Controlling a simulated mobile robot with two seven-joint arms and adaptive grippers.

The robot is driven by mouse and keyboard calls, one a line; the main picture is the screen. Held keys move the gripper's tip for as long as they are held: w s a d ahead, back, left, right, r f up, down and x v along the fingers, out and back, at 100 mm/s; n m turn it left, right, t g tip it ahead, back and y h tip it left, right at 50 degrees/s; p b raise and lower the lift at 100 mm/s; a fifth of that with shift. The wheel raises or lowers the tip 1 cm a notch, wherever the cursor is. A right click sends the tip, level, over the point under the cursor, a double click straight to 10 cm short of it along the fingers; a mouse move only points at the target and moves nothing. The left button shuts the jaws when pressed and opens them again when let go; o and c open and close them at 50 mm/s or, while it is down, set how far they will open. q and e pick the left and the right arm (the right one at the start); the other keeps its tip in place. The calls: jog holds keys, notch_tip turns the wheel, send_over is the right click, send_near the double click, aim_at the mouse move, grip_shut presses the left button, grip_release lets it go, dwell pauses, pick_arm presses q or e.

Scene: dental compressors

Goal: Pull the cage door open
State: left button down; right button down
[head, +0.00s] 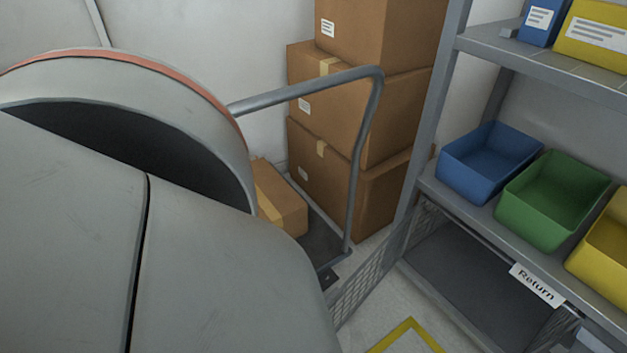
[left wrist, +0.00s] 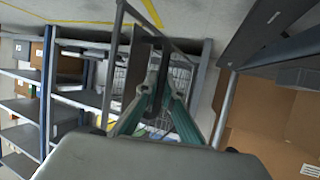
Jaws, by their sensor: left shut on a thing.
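The cage door (head: 372,279), a grey-framed wire mesh panel, stands swung out from the cage (head: 455,285) under the shelf in the head view. The cage front is open and its dark floor shows. My left gripper (left wrist: 158,98) shows in the left wrist view, with its green fingers closed on a dark bar of the door (left wrist: 161,70). The exact contact is hard to make out. In the head view my own arm hides this gripper and the near part of the door. My right gripper is in neither view.
A hand trolley (head: 364,150) with a small carton (head: 280,205) and stacked cardboard boxes (head: 345,120) stand behind the door. Blue (head: 488,162), green (head: 552,200) and yellow (head: 605,250) bins sit on the shelf above a "Return" label (head: 537,285). Yellow tape (head: 408,330) marks the floor.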

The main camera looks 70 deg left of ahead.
pick_arm(q)
jog(key=shift+s+a, duration=0.1)
jog(key=shift+a, duration=0.05)
dwell(0.3)
jog(key=c, duration=2.2)
grip_release()
jog(key=shift+o, duration=0.2)
jog(key=v, duration=1.2)
